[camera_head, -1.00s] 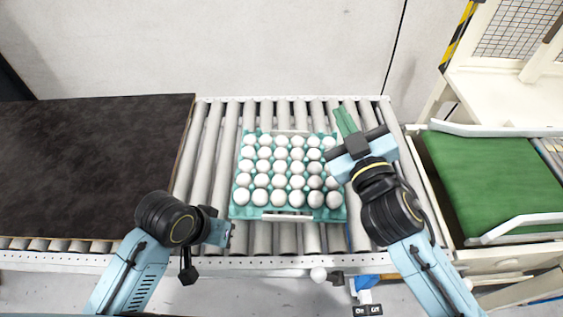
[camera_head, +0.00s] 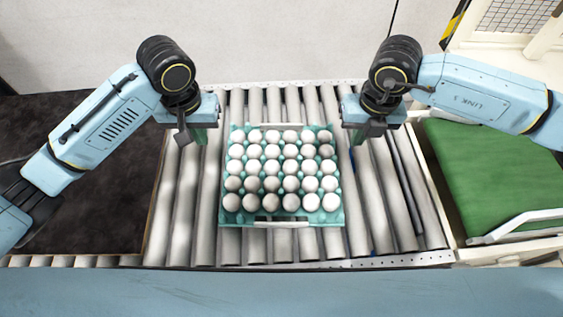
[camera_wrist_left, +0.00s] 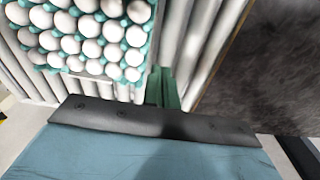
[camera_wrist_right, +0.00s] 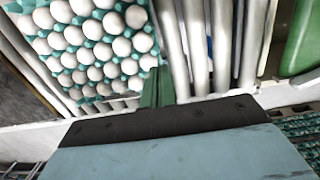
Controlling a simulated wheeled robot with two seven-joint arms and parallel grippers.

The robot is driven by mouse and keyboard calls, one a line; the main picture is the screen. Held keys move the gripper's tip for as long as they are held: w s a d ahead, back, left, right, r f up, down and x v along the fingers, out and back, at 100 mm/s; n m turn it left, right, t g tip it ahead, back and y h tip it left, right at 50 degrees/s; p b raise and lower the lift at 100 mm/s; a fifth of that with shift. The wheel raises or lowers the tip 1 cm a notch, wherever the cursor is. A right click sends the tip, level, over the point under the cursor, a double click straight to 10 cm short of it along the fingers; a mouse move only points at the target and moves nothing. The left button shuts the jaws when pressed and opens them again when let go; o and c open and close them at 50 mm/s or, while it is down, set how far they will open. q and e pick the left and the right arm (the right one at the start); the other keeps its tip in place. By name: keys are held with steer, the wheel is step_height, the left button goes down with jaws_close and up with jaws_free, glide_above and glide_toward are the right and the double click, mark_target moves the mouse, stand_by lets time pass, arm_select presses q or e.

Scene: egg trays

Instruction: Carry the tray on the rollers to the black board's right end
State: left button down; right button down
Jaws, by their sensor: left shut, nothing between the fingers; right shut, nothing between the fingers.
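The teal tray (camera_head: 337,217) full of white eggs sits flat on the rollers (camera_head: 190,215) in the middle of the head view. My left gripper (camera_head: 201,137) is just left of the tray's far left corner, shut and empty. My right gripper (camera_head: 360,136) is just right of the far right corner, shut and empty. In the left wrist view the green fingers (camera_wrist_left: 162,88) are beside the tray (camera_wrist_left: 151,25). In the right wrist view the fingers (camera_wrist_right: 157,88) are beside the tray (camera_wrist_right: 151,17). The black board (camera_head: 110,180) lies left of the rollers, partly hidden by my left arm.
A green belt (camera_head: 500,180) with a pale frame stands right of the rollers. A white wall (camera_head: 280,40) is behind. Bare rollers lie on both sides of the tray. A white machine with a mesh panel (camera_head: 515,25) stands at the back right.

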arm_select(q)
steer(key=shift+a+r, duration=0.1)
arm_select(e)
steer(key=shift+w+d+r, duration=0.15)
steer(key=shift+w+d, duration=0.05)
steer(key=shift+d, duration=0.35)
